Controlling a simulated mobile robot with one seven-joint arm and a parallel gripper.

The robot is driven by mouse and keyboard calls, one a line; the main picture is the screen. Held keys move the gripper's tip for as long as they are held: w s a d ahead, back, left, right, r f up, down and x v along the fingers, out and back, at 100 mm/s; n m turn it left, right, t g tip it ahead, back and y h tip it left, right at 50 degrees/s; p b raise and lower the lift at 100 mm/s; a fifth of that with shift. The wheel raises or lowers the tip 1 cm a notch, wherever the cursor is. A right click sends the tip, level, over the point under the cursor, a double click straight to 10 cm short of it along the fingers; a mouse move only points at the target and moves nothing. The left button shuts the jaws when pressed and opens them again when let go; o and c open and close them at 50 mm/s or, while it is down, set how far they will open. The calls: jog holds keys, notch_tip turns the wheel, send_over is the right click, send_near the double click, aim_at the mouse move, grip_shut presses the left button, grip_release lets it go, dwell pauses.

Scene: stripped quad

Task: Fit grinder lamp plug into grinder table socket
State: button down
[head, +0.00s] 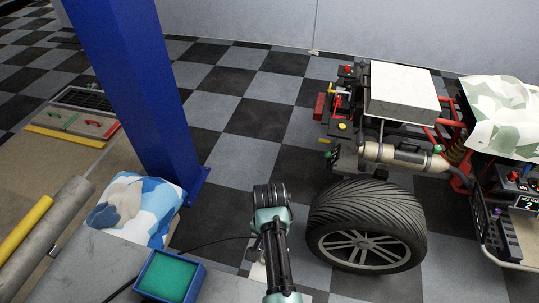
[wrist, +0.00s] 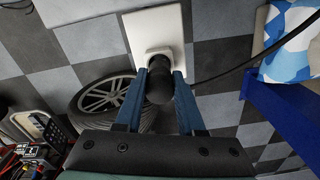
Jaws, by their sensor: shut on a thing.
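My gripper (wrist: 157,75) is shut on the black lamp plug (wrist: 158,88), with a blue finger on each side of it. A black cable (wrist: 222,74) runs off to the right from the plug. In the head view my gripper (head: 258,249) is low beside the grey table, and the plug is hidden by my arm.
A large tyre (head: 367,225) of the stripped quad stands close to the right of my arm. A grey table (head: 75,268) with a green-topped blue tray (head: 168,276) is at the lower left. A blue post (head: 135,85) and a blue-white cloth bundle (head: 140,207) stand behind it.

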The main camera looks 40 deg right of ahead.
jog(key=shift+f+b, duration=1.25)
jog(key=shift+f, duration=0.5)
jog(key=shift+c, duration=2.2)
grip_release()
jog(key=shift+r, duration=0.1)
notch_tip(320, 180, up, 13)
jog(key=shift+f+p, duration=0.1)
jog(key=shift+p, duration=0.3)
